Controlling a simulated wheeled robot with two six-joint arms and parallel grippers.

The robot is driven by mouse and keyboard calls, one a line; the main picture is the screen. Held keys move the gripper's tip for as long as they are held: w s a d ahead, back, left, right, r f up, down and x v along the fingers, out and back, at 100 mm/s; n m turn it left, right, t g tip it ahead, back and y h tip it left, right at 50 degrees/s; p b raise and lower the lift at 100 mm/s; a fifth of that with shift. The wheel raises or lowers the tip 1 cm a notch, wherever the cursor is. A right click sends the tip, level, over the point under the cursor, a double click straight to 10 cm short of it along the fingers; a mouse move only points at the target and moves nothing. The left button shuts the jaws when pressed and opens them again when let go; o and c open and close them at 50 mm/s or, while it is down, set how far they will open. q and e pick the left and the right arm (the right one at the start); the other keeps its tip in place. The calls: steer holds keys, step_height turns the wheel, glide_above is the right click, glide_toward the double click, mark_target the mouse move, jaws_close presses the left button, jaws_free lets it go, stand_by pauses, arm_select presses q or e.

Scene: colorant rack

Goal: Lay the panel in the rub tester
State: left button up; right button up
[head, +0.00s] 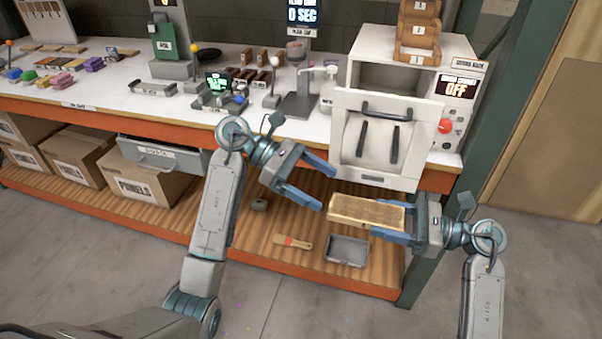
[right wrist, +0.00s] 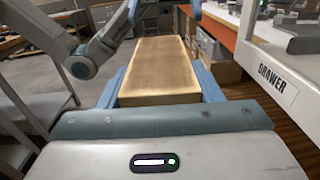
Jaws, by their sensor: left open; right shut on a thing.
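The panel (head: 366,211), a light wooden slab with a browner top, is held in my right gripper (head: 372,214) in front of the bench, below the open oven door. In the right wrist view the panel (right wrist: 158,68) lies flat between both fingers, extending away from them. My left gripper (head: 327,188) is open and empty, with its fingers pointing at the panel's free left end; I cannot tell whether they touch it. A small device with a green display (head: 217,82) stands on the bench; I cannot tell whether it is the rub tester.
The lower shelf holds a grey tray (head: 347,251), a brush (head: 292,242) and boxes (head: 140,180).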

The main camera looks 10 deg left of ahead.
mark_target(354, 205)
arm_select(q)
steer(key=x, duration=0.7)
steer(key=shift+d+f, duration=0.1)
steer(key=shift+d, duration=0.2)
steer(key=c, duration=1.1)
arm_select(e)
steer(key=shift+s, duration=0.1)
arm_select(q)
steer(key=shift+c, duration=0.6)
arm_select(e)
steer(key=o, duration=1.1)
steer(key=shift+d, duration=0.15)
